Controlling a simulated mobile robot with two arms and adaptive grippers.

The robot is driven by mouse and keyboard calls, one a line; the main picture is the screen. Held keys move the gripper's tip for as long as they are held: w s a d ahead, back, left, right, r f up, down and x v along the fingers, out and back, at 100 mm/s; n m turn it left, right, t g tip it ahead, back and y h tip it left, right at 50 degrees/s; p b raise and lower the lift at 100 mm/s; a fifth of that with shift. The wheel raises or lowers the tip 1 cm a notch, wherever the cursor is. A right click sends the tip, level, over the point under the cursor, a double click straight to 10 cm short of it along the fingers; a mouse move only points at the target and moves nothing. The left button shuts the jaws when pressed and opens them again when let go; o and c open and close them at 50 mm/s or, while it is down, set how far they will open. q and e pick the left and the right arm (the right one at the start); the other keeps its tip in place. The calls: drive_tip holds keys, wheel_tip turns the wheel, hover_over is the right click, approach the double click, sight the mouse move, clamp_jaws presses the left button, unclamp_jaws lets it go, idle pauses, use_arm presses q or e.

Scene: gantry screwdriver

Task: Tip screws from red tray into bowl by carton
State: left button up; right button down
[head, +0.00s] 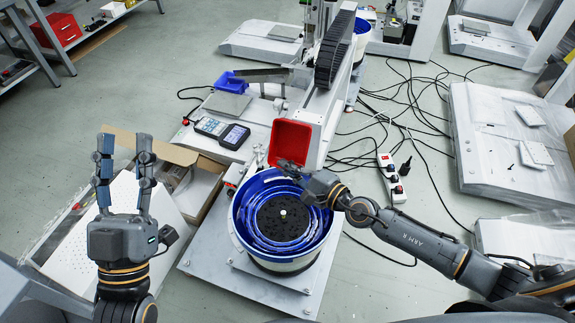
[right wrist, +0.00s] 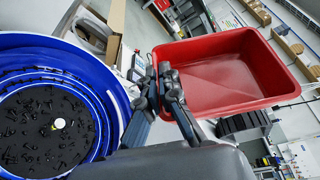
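The red tray (head: 290,138) is held up over the far edge of the blue bowl (head: 240,215), tilted, with its open side showing. In the right wrist view, the tray (right wrist: 225,75) shows a bare inside with no screws visible. My right gripper (head: 290,168) is shut on the tray's near rim; its fingers (right wrist: 165,85) meet at the rim in the wrist view. Many small black screws (right wrist: 40,120) lie on the bowl's floor. The open carton (head: 205,185) stands left of the bowl. My left gripper (head: 126,148) is raised, open and empty, left of the carton.
A gantry rail (head: 322,100) rises behind the tray. A power strip (head: 391,178) and loose cables lie on the floor to the right. A red box (head: 64,28) sits on a far-left shelf.

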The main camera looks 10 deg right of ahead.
drive_tip(key=shift+r+m+p, duration=0.25)
drive_tip(key=shift+m+p, duration=0.15)
drive_tip(key=shift+p, duration=0.3)
use_arm(q)
drive_tip(key=w+f+g+y+p, duration=0.25)
drive_tip(key=f+g, duration=0.55)
drive_tip(key=f, duration=0.4)
use_arm(e)
drive_tip(key=shift+r+m+g+b, duration=0.15)
drive_tip(key=shift+m+g+b, duration=0.25)
drive_tip(key=shift+b, duration=0.05)
drive_tip(key=shift+r+m+g+p, duration=0.15)
drive_tip(key=shift+m+g+p, duration=0.15)
drive_tip(key=shift+m+p, duration=0.35)
drive_tip(key=shift+r+m+g+p, duration=0.1)
drive_tip(key=shift+m+g+p, duration=0.25)
drive_tip(key=shift+p, duration=0.45)
use_arm(q)
drive_tip(key=s+a+f+g+y, duration=0.1)
drive_tip(key=s+a+f+g, duration=0.1)
drive_tip(key=f, duration=0.4)
drive_tip(key=s+a+f+g+y, duration=0.1)
drive_tip(key=s+a+f+g, duration=0.1)
drive_tip(key=s+f+g, duration=0.3)
drive_tip(key=shift+a+f+n+g+y, duration=0.3)
drive_tip(key=shift+f+n+g+y, duration=0.1)
drive_tip(key=shift+g, duration=0.3)
drive_tip(key=shift+w, duration=0.1)
